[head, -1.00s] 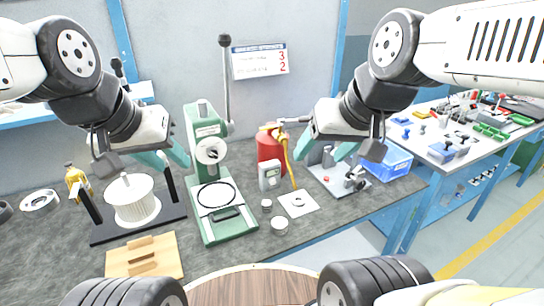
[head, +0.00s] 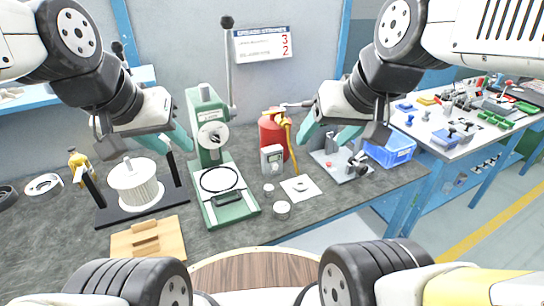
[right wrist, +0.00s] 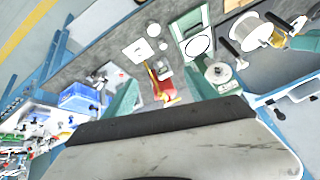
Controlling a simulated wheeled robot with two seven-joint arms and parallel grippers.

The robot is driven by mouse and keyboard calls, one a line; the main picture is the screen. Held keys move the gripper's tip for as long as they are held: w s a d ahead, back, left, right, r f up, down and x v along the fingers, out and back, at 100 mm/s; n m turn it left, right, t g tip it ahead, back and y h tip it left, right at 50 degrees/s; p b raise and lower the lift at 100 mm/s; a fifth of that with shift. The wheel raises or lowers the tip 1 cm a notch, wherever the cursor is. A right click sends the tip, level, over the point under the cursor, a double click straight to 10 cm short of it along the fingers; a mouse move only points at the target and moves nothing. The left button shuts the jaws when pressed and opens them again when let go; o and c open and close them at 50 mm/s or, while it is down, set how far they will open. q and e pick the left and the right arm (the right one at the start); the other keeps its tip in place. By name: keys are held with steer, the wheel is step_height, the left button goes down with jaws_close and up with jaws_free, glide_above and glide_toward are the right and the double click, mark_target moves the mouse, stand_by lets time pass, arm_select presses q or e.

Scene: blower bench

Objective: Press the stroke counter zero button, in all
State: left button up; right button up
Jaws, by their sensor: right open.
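The stroke counter, a small grey box with a display (head: 272,160), stands upright on the bench between the green press and the red cylinder. It also shows in the right wrist view (right wrist: 164,71), beyond the gap between my right fingers. Its zero button is too small to make out. My right gripper (head: 328,140) is open and empty, above and to the right of the counter, apart from it. Its teal fingers show at both sides in the right wrist view (right wrist: 163,92). My left gripper (head: 175,146) hangs left of the green press; its finger gap is unclear.
The green press (head: 222,205) with its tall lever stands left of the counter. The red cylinder (head: 268,138) with a yellow hose is close behind it. A white sheet (head: 311,191) and small round pots (head: 282,210) lie in front. A blue bin (head: 392,150) is at right.

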jaws_close()
stand_by(1.5)
